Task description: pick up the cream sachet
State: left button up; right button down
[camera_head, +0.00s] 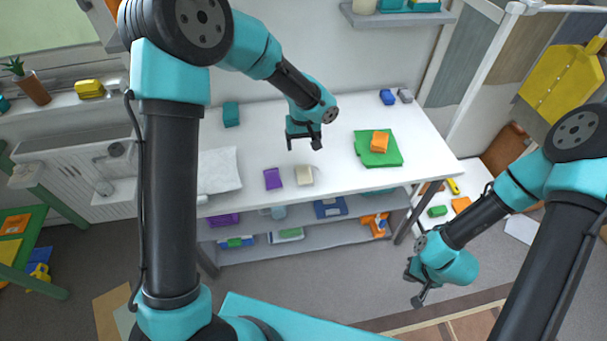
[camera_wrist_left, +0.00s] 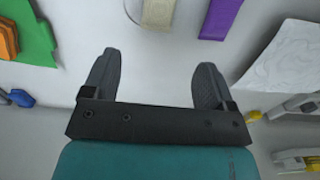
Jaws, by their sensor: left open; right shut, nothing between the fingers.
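The cream sachet (camera_head: 304,175) lies on the white table near its front edge, just right of a purple sachet (camera_head: 272,179). In the left wrist view the cream sachet (camera_wrist_left: 158,13) is at the top edge and partly cut off, beyond the fingertips. My left gripper (camera_head: 303,143) is open and empty above the table, farther back than the cream sachet and apart from it. Its two spread fingers (camera_wrist_left: 153,72) show in the left wrist view. My right gripper (camera_head: 414,288) is shut and empty, low in front of the table at the right.
A green pile (camera_head: 365,153) with an orange item (camera_head: 379,142) on top lies to the right. Crumpled white paper (camera_head: 219,170) lies to the left. The table around the cream sachet is mostly clear.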

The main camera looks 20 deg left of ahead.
pick_arm(q)
send_over(304, 172)
jog(key=f, duration=0.9)
jog(key=shift+w+a+f, duration=0.1)
jog(key=shift+w+a, duration=0.05)
jog(key=shift+a, duration=0.05)
jog(key=shift+f, duration=0.1)
jog(key=shift+f, duration=0.15)
jog(key=f, duration=0.5)
jog(key=shift+d, duration=0.2)
jog(key=shift+c, duration=0.4)
jog(key=c, duration=0.9)
